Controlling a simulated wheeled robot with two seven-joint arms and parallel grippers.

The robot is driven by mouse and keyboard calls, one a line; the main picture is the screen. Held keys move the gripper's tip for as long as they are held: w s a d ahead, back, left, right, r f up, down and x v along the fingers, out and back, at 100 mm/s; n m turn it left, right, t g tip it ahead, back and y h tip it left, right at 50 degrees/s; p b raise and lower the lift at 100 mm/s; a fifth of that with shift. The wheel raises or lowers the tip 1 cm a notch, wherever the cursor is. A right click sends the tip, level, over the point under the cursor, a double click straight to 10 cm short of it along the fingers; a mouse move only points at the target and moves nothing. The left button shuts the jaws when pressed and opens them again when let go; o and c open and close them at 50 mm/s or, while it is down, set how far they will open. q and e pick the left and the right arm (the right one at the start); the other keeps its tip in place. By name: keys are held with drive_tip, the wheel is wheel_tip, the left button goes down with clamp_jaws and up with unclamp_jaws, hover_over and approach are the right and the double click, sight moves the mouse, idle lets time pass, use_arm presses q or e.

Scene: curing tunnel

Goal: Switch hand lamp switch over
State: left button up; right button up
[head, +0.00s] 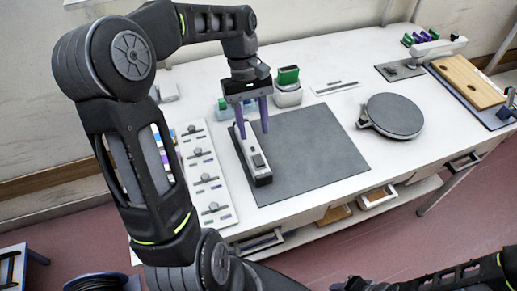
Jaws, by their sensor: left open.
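The hand lamp (249,152) is a long pale body with a dark end, lying on the left part of the dark grey mat (316,150). A small dark switch (258,160) shows on its upper face, near the end closest to me. My left gripper (253,130) points down over the far end of the lamp with its two purple fingers apart. One finger shows at the lamp's far end and the other to its right. I cannot tell whether they touch it. My right arm shows at the lower right, but its gripper is not visible.
A white panel with several dark knobs (206,178) lies left of the mat. A round dark turntable (394,115) stands to the right. A white holder with a green block (288,77) stands behind the mat. A wooden board (468,82) lies at the far right. The mat's right part is clear.

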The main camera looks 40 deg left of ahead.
sight(258, 160)
use_arm(q)
drive_tip(key=b+x, duration=0.2)
drive_tip(key=shift+s+f+b, duration=0.1)
drive_tip(key=shift+f+b, duration=0.3)
drive_tip(key=shift+s+d+f, duration=0.15)
drive_tip(key=shift+d+f, duration=0.05)
drive_tip(key=shift+f, duration=0.05)
drive_tip(key=shift+p+x, duration=0.4)
drive_tip(key=shift+x, duration=1.75)
drive_tip(key=shift+c, duration=0.3)
clamp_jaws()
